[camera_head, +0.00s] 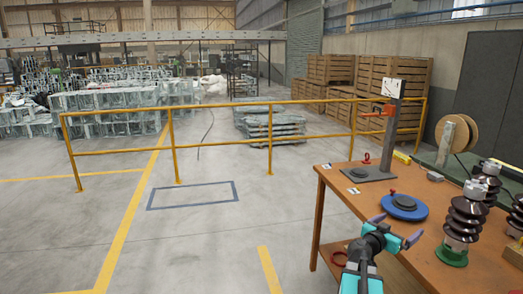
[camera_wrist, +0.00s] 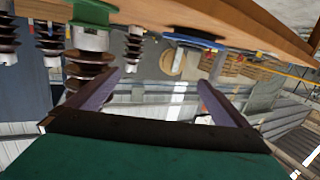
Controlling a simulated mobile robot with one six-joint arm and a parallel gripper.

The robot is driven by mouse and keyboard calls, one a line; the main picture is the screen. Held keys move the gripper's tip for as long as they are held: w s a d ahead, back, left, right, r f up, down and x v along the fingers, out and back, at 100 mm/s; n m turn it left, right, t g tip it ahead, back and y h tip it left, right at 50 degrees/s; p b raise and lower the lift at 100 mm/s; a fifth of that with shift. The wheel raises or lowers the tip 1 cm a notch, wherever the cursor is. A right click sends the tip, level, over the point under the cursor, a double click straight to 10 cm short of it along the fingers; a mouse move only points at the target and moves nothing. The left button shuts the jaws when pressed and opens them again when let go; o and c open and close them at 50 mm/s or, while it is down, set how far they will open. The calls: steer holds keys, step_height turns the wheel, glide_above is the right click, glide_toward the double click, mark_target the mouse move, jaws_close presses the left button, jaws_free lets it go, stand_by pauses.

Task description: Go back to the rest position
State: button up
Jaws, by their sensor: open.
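My gripper (camera_head: 396,228) is in the lower right of the head view, beside the front left part of the wooden table (camera_head: 345,192). Its two purple fingers are spread, with nothing seen between them. In the wrist view, my gripper (camera_wrist: 160,78) also shows its fingers apart and empty. That view is upside down, with the table edge (camera_wrist: 150,12) across the top. A dark ribbed insulator on a green base (camera_head: 452,256) stands on the table to the right of my gripper. A blue round base (camera_head: 404,207) lies on the table just behind my gripper.
More insulators stand at the table's right. A grey post stand (camera_head: 372,174) and a wooden spool (camera_head: 457,135) are at the back. A yellow railing (camera_head: 220,145) crosses behind open floor at left (camera_head: 100,220).

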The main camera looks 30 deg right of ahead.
steer(key=w+a+f+n+t+y, duration=0.1)
steer(key=w+a+f+t+y, duration=0.1)
steer(key=w+a+f, duration=0.55)
steer(key=w+a+f+n+y, duration=0.2)
steer(key=a+f+y, duration=0.1)
steer(key=a+f, duration=1)
steer(key=w+a+f+n+y, duration=0.2)
steer(key=a+f+y, duration=0.1)
steer(key=a+f, duration=1)
steer(key=s+a+f+n+g+y, duration=0.35)
steer(key=s+a+f, duration=0.75)
steer(key=a+f, duration=0.45)
steer(key=s+a+f+n+g+y, duration=0.1)
steer(key=s+a+n+g+y, duration=0.1)
steer(key=s+a, duration=0.5)
steer(key=s+a+f+n+g+y, duration=0.2)
steer(key=s+a+n+g+y, duration=0.1)
steer(key=s+a, duration=0.5)
steer(key=shift+s+f+n+g, duration=0.3)
steer(key=shift+s+n+g, duration=0.15)
steer(key=shift+n+g, duration=0.45)
